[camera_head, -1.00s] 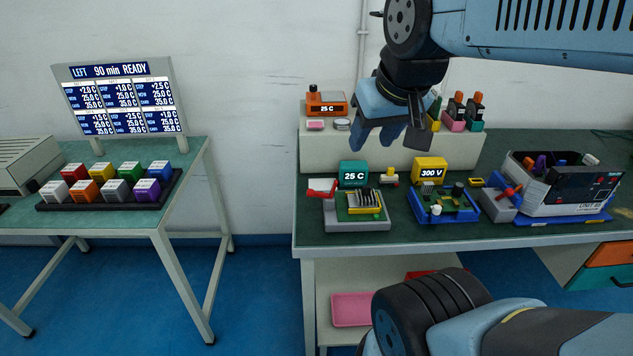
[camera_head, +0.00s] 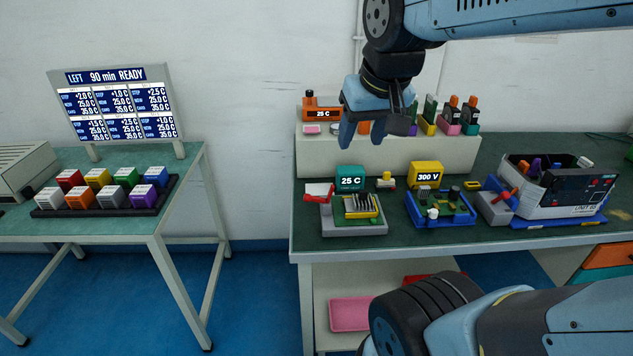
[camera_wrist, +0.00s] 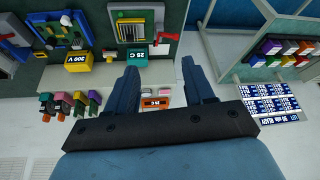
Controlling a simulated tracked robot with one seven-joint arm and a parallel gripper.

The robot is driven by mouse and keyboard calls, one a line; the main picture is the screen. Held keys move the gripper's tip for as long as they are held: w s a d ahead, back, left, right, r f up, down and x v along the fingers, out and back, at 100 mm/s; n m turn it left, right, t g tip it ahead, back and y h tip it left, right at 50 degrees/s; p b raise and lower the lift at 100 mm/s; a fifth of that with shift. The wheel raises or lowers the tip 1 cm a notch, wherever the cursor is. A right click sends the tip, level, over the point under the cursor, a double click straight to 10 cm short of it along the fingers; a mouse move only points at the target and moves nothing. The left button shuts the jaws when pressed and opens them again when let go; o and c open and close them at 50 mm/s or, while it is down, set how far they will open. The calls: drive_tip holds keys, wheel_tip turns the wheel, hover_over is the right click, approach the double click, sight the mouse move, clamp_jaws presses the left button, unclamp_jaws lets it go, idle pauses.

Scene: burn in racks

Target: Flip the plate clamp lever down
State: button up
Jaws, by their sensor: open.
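A grey plate fixture (camera_head: 352,228) with a yellow and green block of dark pins stands near the front left of the right-hand bench. A red lever (camera_head: 319,195) sticks up at its left side, by a small white part. The fixture also shows upside down at the top of the wrist view (camera_wrist: 137,12). My gripper (camera_head: 363,134) is open and empty, pointing down, above and behind the fixture, in front of the pale raised shelf. Its two spread fingers (camera_wrist: 162,80) show in the wrist view with nothing between them.
A teal 25 C box (camera_head: 350,178) stands just behind the fixture. A yellow 300 V box (camera_head: 427,174) and blue board fixture (camera_head: 440,212) are to its right. The pale shelf (camera_head: 385,156) carries several small items. A grey-white unit (camera_head: 560,185) stands far right.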

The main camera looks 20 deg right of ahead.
drive_tip(key=w+f+g, duration=0.1)
drive_tip(key=w, duration=0.3)
drive_tip(key=w+a+f+m+g, duration=0.1)
drive_tip(key=w+f, duration=0.1)
drive_tip(key=w, duration=0.2)
drive_tip(key=w+a+f+g, duration=0.1)
drive_tip(key=w, duration=0.2)
drive_tip(key=shift+w+f+h, duration=0.2)
drive_tip(key=shift+w+h, duration=0.2)
clamp_jaws()
drive_tip(key=w+a+f+m+g+h, duration=0.1)
drive_tip(key=w+a+f, duration=0.3)
drive_tip(key=w+f, duration=0.5)
drive_tip(key=shift+w+a+f+m+g+h, duration=0.2)
drive_tip(key=shift+w+m+g+h, duration=0.1)
drive_tip(key=shift+w+g+h, duration=0.4)
drive_tip(key=shift+s, duration=0.25)
